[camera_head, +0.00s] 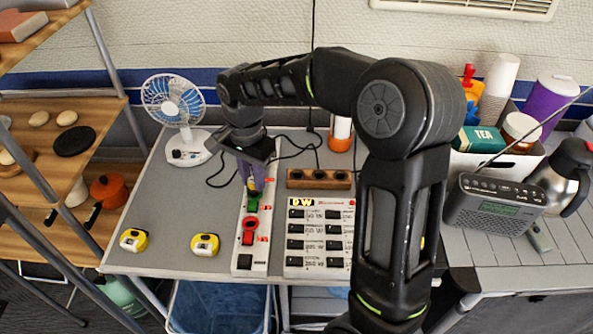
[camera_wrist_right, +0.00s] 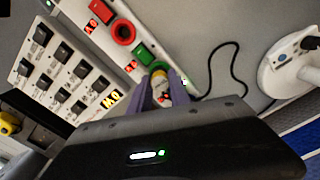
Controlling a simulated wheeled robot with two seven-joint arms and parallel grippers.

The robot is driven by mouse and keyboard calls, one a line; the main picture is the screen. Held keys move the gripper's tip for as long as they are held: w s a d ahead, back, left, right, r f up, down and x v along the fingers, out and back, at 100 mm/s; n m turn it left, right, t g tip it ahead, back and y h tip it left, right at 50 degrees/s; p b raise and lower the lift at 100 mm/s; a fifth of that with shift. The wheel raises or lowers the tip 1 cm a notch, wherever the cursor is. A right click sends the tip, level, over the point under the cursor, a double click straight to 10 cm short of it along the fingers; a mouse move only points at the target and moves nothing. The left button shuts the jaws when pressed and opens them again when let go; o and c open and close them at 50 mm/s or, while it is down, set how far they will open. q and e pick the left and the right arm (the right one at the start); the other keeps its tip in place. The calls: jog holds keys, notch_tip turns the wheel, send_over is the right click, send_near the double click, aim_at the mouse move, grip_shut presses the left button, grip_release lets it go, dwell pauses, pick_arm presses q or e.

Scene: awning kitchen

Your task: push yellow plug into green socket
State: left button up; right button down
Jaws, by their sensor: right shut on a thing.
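The green socket (camera_head: 252,202) is on a white power strip (camera_head: 245,261), behind a red socket (camera_head: 249,231). The green socket (camera_wrist_right: 145,53) also shows in the right wrist view. My right gripper (camera_head: 254,180) reaches down over the strip's far end, just behind the green socket. In the right wrist view its purple fingers (camera_wrist_right: 163,94) are shut on the yellow plug (camera_wrist_right: 161,82). The fingers partly hide the plug, and I cannot tell whether it touches the strip. My left gripper is not in view.
A switch panel (camera_head: 320,258) stands right of the strip and a wooden block (camera_head: 318,180) behind it. A white fan (camera_head: 176,115) with a black cable is at the back left. Two yellow tape measures (camera_head: 133,239) (camera_head: 205,244) lie on the left, with bare table around them.

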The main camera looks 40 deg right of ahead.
jog(key=shift+f+b, duration=0.45)
jog(key=shift+f, duration=0.2)
dwell(0.9)
jog(key=c, duration=1.1)
grip_release()
jog(key=shift+o, duration=0.2)
jog(key=shift+o, duration=0.9)
jog(key=shift+r+p, duration=2.7)
jog(key=shift+r, duration=0.8)
jog(key=shift+r, duration=0.1)
